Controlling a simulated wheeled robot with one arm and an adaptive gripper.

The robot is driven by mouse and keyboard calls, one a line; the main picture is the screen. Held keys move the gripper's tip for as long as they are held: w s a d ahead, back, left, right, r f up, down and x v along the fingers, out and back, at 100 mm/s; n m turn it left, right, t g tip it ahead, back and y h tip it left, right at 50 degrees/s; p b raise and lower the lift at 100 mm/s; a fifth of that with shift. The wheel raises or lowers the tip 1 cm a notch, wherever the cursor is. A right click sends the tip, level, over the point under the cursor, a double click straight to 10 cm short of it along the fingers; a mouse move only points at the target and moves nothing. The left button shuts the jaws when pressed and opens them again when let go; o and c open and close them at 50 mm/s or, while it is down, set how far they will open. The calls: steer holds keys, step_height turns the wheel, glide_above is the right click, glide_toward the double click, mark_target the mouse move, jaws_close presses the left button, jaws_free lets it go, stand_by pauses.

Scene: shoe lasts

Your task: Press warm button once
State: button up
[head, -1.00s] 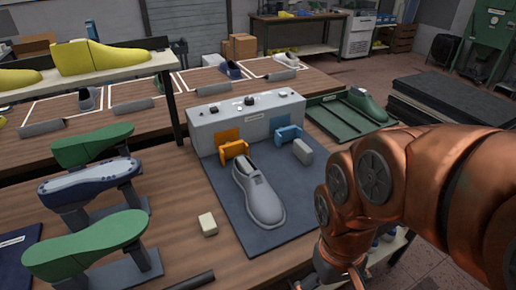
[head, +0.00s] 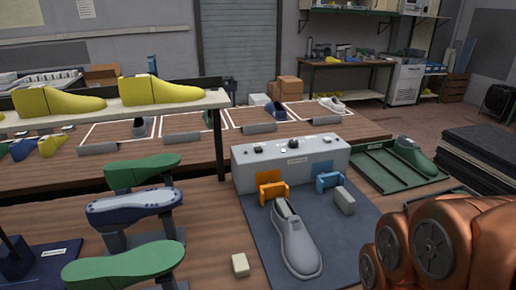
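A light grey control box (head: 290,165) stands at the back of a dark blue-grey mat (head: 345,240) on the wooden bench. Its top carries small dark knobs or buttons (head: 258,147); their labels are too small to read, so I cannot tell which is the warm one. An orange bracket (head: 272,190) and a blue bracket (head: 329,181) stand before its orange and blue front panels. A grey shoe (head: 296,240) lies on the mat, its heel end near the orange bracket. My copper arm fills the lower right; my gripper is outside the picture.
Green and blue lasts on stands (head: 135,206) are at the left, below a shelf (head: 60,118) with yellow lasts. A pale small block (head: 240,264) lies left of the mat. A green tray (head: 370,172) with a green last is right of the box.

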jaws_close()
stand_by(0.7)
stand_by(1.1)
